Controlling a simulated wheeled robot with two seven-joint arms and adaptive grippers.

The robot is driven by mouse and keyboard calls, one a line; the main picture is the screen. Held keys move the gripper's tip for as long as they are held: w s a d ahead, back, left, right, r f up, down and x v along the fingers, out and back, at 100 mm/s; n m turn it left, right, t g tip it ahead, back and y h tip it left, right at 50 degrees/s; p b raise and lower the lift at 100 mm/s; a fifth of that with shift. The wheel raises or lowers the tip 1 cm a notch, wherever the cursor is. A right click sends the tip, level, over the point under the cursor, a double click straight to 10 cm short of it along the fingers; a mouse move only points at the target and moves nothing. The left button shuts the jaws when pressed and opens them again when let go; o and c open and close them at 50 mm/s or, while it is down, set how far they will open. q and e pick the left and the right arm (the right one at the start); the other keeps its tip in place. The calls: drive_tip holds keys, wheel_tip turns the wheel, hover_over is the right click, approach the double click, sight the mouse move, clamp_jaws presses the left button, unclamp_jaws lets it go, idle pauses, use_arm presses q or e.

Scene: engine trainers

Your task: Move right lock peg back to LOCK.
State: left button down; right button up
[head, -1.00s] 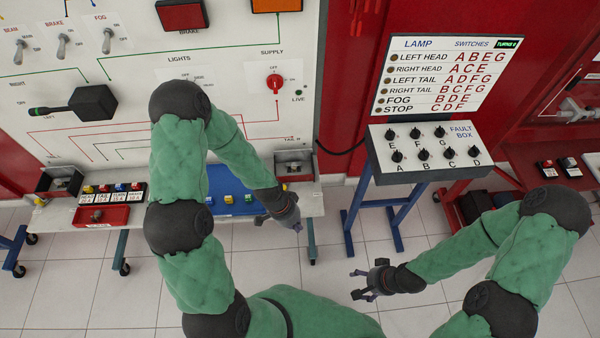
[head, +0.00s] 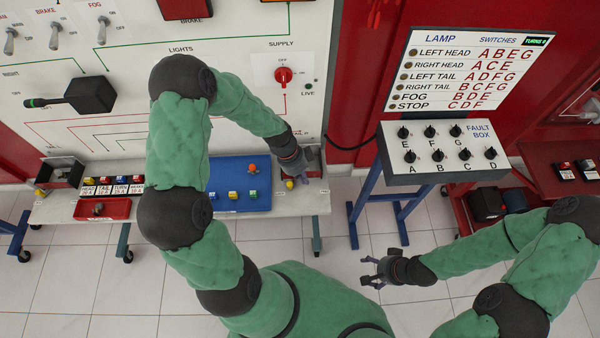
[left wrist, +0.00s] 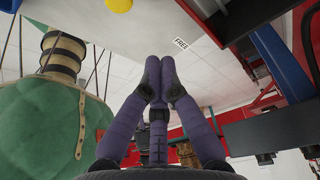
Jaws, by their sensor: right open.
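A round yellow knob (left wrist: 118,5), perhaps the right lock peg, shows at the top edge of the left wrist view, apart from my fingers. A label reading FREE (left wrist: 181,43) is on the pale surface nearby. In the head view a small yellow spot (head: 289,184) shows at the bench's right end, partly hidden by my left gripper (head: 299,172). The left wrist view shows that gripper's fingers (left wrist: 159,66) drawn together at the tips, with nothing visible between them. No LOCK label is readable. My right gripper (head: 372,272) is open and empty over the floor.
The bench (head: 160,207) carries a blue tray (head: 236,172) with colored pieces and a red tray (head: 118,208). The fault box (head: 440,158) stands on blue legs to the right. Tiled floor lies clear in front.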

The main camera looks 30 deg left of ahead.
sight(291, 182)
use_arm(q)
drive_tip(key=b+x, duration=0.1)
drive_tip(key=x, duration=0.4)
drive_tip(key=shift+f, duration=0.15)
drive_tip(key=a, duration=0.3)
drive_tip(key=shift+s+a, duration=0.1)
drive_tip(key=shift+s, duration=0.25)
drive_tip(key=shift+a, duration=0.35)
drive_tip(key=shift+s+a+m+b, duration=0.15)
drive_tip(key=shift+a+m+b, duration=0.35)
drive_tip(key=shift+b, duration=0.15)
drive_tip(key=shift+s+a+b, duration=0.15)
drive_tip(key=shift+a+b, duration=0.25)
drive_tip(key=shift+a, duration=0.1)
